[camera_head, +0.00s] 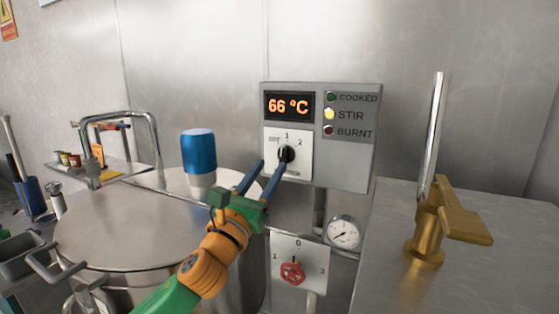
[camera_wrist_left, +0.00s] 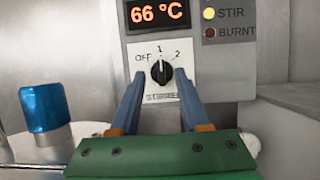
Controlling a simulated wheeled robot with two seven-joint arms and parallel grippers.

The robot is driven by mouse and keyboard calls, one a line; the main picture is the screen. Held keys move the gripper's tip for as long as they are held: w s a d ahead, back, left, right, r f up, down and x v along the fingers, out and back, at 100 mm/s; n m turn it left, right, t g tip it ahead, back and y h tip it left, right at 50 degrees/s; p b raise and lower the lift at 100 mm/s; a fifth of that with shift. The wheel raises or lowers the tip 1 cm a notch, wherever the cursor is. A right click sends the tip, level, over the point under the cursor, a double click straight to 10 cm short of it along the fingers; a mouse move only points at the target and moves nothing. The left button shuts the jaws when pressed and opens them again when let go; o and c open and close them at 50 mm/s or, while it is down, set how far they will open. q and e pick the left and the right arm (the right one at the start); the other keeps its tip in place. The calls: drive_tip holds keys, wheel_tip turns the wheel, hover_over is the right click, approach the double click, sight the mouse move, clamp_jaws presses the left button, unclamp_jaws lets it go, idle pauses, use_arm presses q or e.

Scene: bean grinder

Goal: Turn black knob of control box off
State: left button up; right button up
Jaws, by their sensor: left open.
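The grey control box (camera_head: 350,166) is on the wall, with a red display reading 66 °C and a lit yellow STIR lamp (camera_head: 329,114). Its black knob (camera_head: 286,154) sits on a white plate marked OFF, 1 and 2. In the left wrist view the black knob (camera_wrist_left: 161,71) has its white mark pointing up at 1. My left gripper (camera_head: 266,173) is open, its two blue fingers pointing at the plate just below the knob. In the left wrist view the fingertips (camera_wrist_left: 160,76) lie either side of the knob; whether they touch the plate I cannot tell. My right gripper is not in view.
A brass lever tap (camera_head: 428,232) stands at right.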

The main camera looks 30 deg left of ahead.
sight(281, 153)
use_arm(q)
drive_tip(key=p+x, duration=0.2)
drive_tip(key=x, duration=0.3)
drive_tip(key=shift+w+r, duration=0.15)
drive_tip(key=shift+w, duration=0.5)
clamp_jaws()
